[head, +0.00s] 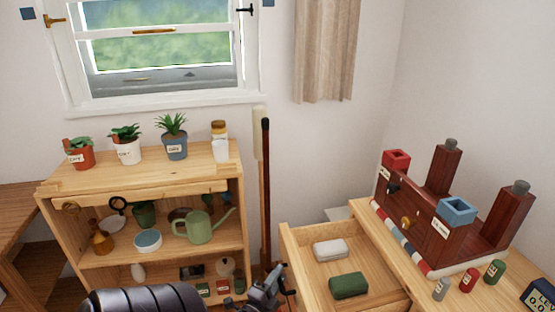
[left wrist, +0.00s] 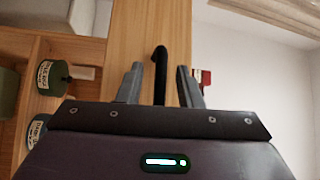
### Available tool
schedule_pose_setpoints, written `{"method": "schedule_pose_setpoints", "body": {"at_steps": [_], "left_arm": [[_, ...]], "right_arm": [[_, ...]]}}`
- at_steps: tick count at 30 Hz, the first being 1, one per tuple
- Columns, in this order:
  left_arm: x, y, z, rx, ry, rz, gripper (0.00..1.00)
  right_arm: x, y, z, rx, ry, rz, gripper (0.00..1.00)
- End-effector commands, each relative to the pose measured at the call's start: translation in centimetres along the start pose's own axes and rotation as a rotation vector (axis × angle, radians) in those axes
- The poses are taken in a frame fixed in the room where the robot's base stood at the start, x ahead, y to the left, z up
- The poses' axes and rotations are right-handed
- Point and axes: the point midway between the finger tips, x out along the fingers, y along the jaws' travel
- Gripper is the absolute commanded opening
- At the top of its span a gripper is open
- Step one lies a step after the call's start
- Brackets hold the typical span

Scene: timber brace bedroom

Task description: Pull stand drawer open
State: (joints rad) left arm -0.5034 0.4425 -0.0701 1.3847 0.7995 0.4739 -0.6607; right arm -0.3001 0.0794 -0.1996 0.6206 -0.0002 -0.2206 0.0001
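The stand drawer (head: 372,266) is pulled out at the lower middle of the head view. A white case (head: 330,250) and a green case (head: 348,286) lie in it. My left gripper (head: 283,281) is at the drawer's left side, beside its front. In the left wrist view my left gripper (left wrist: 160,86) is open, its two fingers on either side of a black hooked handle (left wrist: 160,72) in front of a pale wood panel (left wrist: 135,30). Gaps show between the handle and both fingers. My right gripper is not in view.
The stand top (head: 398,270) carries a dark wooden model (head: 437,215) and several small jars (head: 468,280). A wooden shelf (head: 150,178) with potted plants and a green watering can (head: 200,228) stands at left. A broom and a dark pole (head: 265,195) lean between them.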

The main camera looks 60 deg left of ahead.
Motion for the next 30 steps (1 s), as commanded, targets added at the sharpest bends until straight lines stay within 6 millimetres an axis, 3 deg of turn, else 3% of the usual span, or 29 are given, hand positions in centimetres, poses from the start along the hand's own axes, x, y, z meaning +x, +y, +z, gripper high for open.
{"method": "schedule_pose_setpoints", "body": {"at_steps": [13, 30], "left_arm": [[-6.8, 0.1, 0.1, 0.000, -0.004, 0.003, 0.33], [-7.5, 0.1, 0.1, 0.001, -0.003, 0.002, 0.33]], "right_arm": [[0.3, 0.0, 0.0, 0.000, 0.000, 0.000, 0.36], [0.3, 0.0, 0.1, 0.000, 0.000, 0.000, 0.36]]}}
